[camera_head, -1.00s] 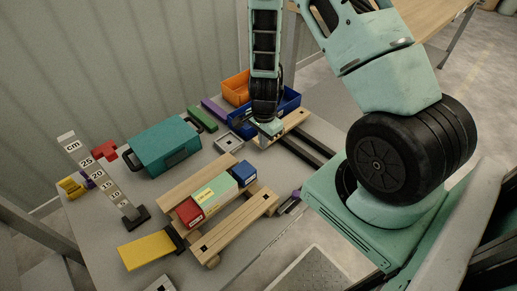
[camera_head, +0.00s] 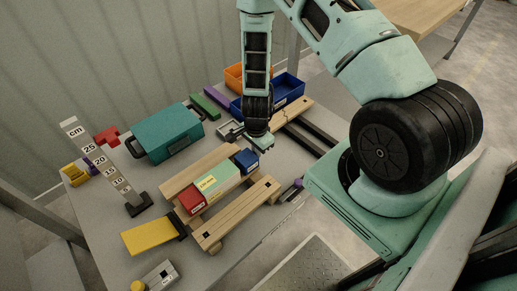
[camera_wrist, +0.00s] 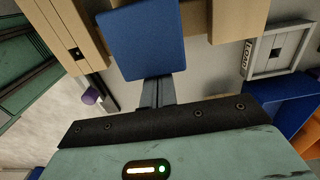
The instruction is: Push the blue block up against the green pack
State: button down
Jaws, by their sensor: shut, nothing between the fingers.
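The blue block (camera_head: 246,160) sits on the wooden rail fixture, at the right end of the row formed with the green pack (camera_head: 218,181) and a red block (camera_head: 192,200). The block lies close to the pack; I cannot tell whether they touch. My gripper (camera_head: 262,148) is shut and empty, pointing down just beyond the block's far right end. In the wrist view the blue block (camera_wrist: 143,40) is directly ahead of my shut fingertips (camera_wrist: 156,88). Whether the fingers touch it is unclear. The green pack is hidden in the wrist view.
Wooden rails (camera_head: 236,214) flank the row. A teal case (camera_head: 165,135), a scale post (camera_head: 104,165) and a yellow plate (camera_head: 148,241) stand to the left. Blue (camera_head: 287,91) and orange (camera_head: 234,78) bins stand behind my gripper. A grey frame (camera_wrist: 276,50) lies nearby.

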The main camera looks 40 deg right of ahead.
jog(key=shift+a, duration=1.3)
jog(key=shift+d, duration=0.15)
jog(key=shift+d, duration=0.35)
jog(key=d+r+p, duration=0.1)
jog(key=d+r, duration=0.2)
jog(key=r, duration=0.7)
jog(key=shift+p, duration=0.3)
